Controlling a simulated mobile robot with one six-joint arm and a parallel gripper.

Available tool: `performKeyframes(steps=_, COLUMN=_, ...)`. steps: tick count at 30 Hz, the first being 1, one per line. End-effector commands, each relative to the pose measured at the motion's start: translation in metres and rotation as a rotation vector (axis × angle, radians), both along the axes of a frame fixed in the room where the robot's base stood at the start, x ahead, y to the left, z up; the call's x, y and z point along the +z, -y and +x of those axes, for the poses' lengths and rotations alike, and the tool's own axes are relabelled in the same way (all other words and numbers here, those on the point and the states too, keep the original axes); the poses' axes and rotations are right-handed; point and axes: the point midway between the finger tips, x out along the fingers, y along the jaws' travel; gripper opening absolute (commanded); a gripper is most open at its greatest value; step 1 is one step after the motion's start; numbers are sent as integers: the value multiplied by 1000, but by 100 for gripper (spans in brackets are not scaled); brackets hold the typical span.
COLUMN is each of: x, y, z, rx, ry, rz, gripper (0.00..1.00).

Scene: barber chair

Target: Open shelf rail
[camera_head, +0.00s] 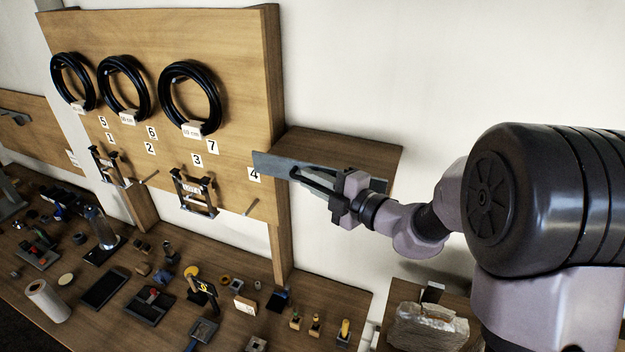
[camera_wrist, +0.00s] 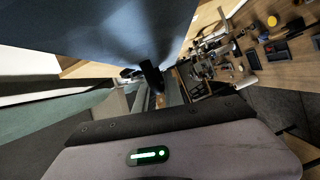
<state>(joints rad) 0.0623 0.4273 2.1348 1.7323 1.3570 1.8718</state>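A brown wooden shelf (camera_head: 345,148) sticks out from the wall to the right of the upright board. A flat grey metal rail (camera_head: 268,164) runs along the shelf's front side. My gripper (camera_head: 298,176) is at the rail, its dark fingers pointing left along it. The fingers overlap the rail in the head view, and I cannot tell whether they touch or grip it. In the wrist view a large blue-grey surface (camera_wrist: 110,28), probably the rail, fills the upper left, with a dark fingertip (camera_wrist: 152,76) near its lower edge. The finger gap is not clear.
The wooden board (camera_head: 235,100) holds black cable coils (camera_head: 190,97) and numbered labels. A workbench (camera_head: 225,305) below is crowded with small tools and parts. A pale block (camera_head: 428,327) sits at lower right under my arm. The wall right of the shelf is bare.

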Motion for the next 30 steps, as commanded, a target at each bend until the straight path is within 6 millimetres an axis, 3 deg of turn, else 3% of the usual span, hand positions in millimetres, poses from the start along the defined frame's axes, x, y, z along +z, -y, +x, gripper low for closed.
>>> performKeyframes(steps=17, x=-8, y=-1, z=-4, rx=0, ry=73, rz=-26, gripper=0)
performKeyframes(steps=30, x=-30, y=-6, z=-16, rx=0, ry=429, rz=-155, gripper=0)
